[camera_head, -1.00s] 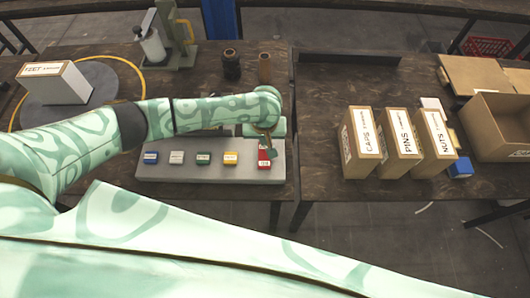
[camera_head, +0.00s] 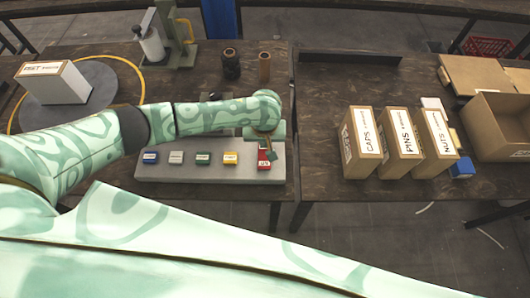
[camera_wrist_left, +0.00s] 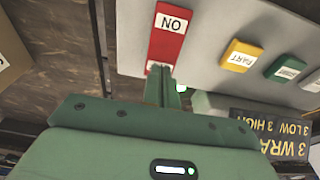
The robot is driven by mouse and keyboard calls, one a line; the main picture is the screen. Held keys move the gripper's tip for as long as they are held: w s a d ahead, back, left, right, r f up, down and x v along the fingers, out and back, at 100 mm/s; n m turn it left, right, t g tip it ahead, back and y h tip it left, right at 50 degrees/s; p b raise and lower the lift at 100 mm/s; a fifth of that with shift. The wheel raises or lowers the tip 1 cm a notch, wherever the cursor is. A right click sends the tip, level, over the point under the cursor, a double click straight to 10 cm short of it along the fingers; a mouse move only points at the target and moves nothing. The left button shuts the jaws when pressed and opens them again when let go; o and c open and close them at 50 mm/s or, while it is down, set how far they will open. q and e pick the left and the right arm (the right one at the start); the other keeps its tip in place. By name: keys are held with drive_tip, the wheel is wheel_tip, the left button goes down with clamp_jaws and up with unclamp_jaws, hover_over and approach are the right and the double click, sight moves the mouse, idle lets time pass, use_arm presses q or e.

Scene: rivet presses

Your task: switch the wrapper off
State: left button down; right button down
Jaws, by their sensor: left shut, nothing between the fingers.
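The grey control panel (camera_head: 210,183) lies on the dark wooden table. At its right end is a red switch (camera_head: 262,157), partly covered by my left gripper (camera_head: 271,154). In the left wrist view the red switch (camera_wrist_left: 165,48) bears a white label that reads ON, upside down. My left gripper also shows in the wrist view (camera_wrist_left: 166,88); its fingers are shut and empty, at the near end of the red switch. I cannot tell whether they touch it. My right gripper is not in view.
Blue, white, green and yellow buttons (camera_head: 230,158) line the panel left of the switch. A box (camera_head: 55,82) stands on a round turntable (camera_head: 105,82) at the left. CAPS, PINS and NUTS boxes (camera_head: 400,140) and an open carton (camera_head: 490,122) stand on the right table.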

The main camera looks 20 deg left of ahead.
use_arm(q)
drive_tip(key=shift+f, duration=0.65)
wheel_tip(320, 180, up, 7)
drive_tip(key=p, duration=0.8)
idle(0.3)
idle(0.4)
